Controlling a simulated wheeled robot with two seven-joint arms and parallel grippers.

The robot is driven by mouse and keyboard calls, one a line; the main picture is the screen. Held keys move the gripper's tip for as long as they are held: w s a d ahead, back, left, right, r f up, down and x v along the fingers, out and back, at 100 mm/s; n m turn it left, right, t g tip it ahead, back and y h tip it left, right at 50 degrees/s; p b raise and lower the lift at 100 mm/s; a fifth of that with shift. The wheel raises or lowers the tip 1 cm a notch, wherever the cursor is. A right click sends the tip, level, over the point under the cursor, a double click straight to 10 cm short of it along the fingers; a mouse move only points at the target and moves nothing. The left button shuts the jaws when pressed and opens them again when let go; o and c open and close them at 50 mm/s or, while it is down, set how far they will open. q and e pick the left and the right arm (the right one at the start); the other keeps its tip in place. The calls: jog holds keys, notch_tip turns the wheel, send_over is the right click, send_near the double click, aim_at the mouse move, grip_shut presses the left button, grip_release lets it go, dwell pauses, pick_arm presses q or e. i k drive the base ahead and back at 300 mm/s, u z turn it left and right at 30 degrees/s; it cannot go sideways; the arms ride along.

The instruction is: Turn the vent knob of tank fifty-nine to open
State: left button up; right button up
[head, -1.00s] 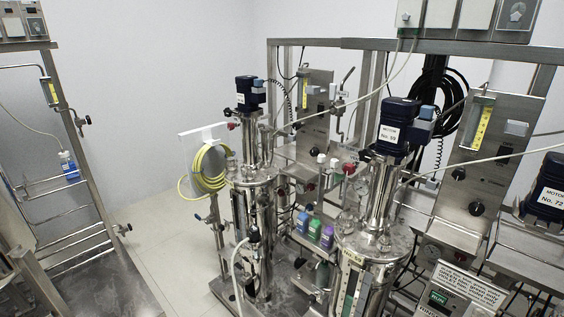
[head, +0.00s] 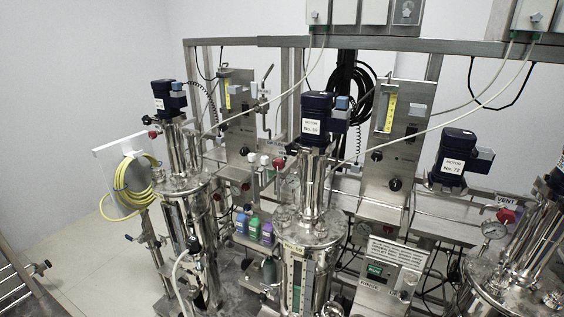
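The middle steel tank (head: 308,228) carries a dark blue motor (head: 316,115) whose small label appears to read No. 59. A red knob (head: 280,164) shows to the left of this tank's column, near white-capped fittings. Its vent marking and its open or closed position are too small to read. Another red knob (head: 506,216) sits beneath a VENT label (head: 507,202) beside the right-hand tank (head: 510,275). A third red knob (head: 154,133) is by the left tank (head: 178,184). Neither of my grippers is in view.
A motor labelled No. 72 (head: 454,158) stands between the middle and right tanks. Steel panels, frames, hoses and a sign (head: 394,252) crowd the area behind. A yellow hose coil (head: 135,183) hangs at left. Bare floor (head: 85,240) shows at lower left.

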aim_at(278, 164)
jog(key=z, duration=0.5)
jog(key=k, duration=0.65)
jog(key=z, duration=0.95)
jog(key=i, duration=1.2)
jog(key=u, duration=0.85)
jog(key=i, duration=0.3)
jog(key=u, duration=0.35)
